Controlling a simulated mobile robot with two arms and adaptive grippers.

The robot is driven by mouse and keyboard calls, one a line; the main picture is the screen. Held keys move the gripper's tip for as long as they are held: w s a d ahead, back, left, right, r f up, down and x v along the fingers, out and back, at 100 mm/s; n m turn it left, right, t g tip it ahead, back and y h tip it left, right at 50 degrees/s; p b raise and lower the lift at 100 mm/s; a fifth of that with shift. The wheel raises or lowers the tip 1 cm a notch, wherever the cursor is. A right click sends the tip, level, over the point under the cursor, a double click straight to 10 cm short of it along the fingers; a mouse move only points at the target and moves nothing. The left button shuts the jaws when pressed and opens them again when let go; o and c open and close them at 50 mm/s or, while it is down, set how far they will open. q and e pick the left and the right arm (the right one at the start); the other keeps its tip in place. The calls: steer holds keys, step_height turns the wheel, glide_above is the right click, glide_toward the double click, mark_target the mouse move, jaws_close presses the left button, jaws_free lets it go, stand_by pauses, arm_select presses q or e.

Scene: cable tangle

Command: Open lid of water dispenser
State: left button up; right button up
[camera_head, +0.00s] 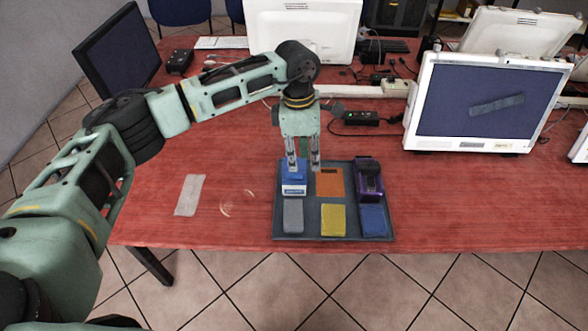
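I cannot make out anything that is clearly a water dispenser or its lid. A dark grey tray (308,233) lies on the red table and holds several coloured items. A blue and white item (294,187) stands at its back left, and a purple and black item (368,180) at its back right. My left gripper (303,168) points down over the tray's back left, its two fingers apart. One finger overlaps the top of the blue and white item; I cannot tell if they touch. No held object shows. My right gripper is out of view.
The tray also holds an orange panel (329,183) and grey (293,217), yellow (333,219) and blue (372,219) blocks. A grey strip (189,195) lies to the left. A monitor (487,103) stands to the right, with cables and adapters behind. The front right table is clear.

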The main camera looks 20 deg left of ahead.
mark_target(294, 174)
arm_select(q)
steer(key=shift+w+a+r+y, duration=0.15)
steer(key=shift+a+r+y, duration=0.05)
steer(key=shift+a, duration=0.4)
steer(key=shift+w+a+r+y, duration=0.1)
steer(key=shift+a+r+y, duration=0.1)
steer(key=shift+a, duration=0.35)
steer(key=shift+a+f, duration=0.15)
steer(key=shift+a, duration=0.15)
step_height(294, 174, down, 6)
steer(key=shift+d+f+p, duration=0.1)
steer(key=shift+p, duration=0.7)
steer(key=shift+f, duration=0.65)
jaws_close()
